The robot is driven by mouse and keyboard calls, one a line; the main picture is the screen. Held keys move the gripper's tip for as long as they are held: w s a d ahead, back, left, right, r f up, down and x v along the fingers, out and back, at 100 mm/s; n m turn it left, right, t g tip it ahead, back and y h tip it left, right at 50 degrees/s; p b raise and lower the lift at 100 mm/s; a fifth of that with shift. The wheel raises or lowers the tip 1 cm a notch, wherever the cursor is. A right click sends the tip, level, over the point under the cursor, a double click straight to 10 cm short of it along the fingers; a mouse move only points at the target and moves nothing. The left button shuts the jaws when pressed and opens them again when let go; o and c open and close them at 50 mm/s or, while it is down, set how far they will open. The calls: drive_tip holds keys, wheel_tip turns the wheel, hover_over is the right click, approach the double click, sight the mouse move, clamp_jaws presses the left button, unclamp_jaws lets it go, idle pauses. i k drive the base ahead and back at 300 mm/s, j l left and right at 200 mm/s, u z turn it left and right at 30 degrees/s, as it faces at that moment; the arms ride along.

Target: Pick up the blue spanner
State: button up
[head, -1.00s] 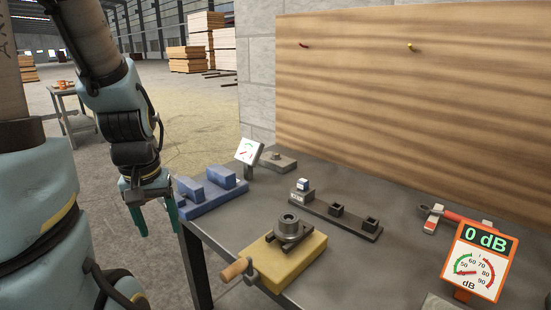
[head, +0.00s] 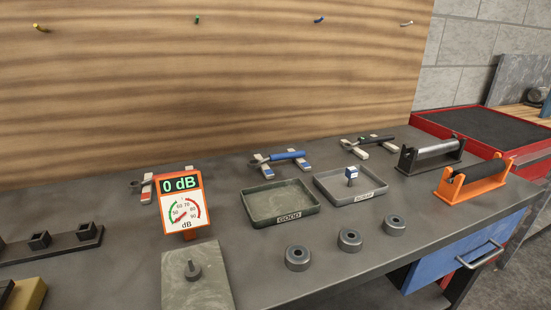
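The blue spanner (head: 287,155) lies near the back of the workbench (head: 120,215), behind the GOOD tray (head: 310,209). It rests across two small supports with pale and blue parts, its blue handle to the right and its dark jaw to the left. Nothing covers it. My gripper is not in view now.
A dB meter (head: 182,207) stands to the left, in front of a red-handled tool. The SCRAP tray (head: 376,195) holds a small blue-and-white part. A black-handled spanner (head: 375,140) lies right of the blue one. Several dark rings (head: 349,239) lie in front.

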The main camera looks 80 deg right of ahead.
sight(285, 156)
drive_tip(key=k+l, duration=0.3)
drive_tip(key=k, duration=0.15)
drive_tip(key=k+l, duration=0.3)
drive_tip(key=k, duration=0.15)
drive_tip(key=k+l, duration=0.25)
drive_tip(key=k, duration=0.2)
drive_tip(key=k+l, duration=0.3)
drive_tip(key=k, duration=0.15)
drive_tip(key=k+l, duration=0.1)
drive_tip(key=l, duration=0.2)
drive_tip(key=k+l, duration=0.1)
drive_tip(key=l, duration=0.25)
drive_tip(key=k+l, duration=0.1)
drive_tip(key=l, duration=0.2)
drive_tip(key=k+l, duration=0.1)
drive_tip(key=l, duration=0.2)
drive_tip(key=u, duration=0.05)
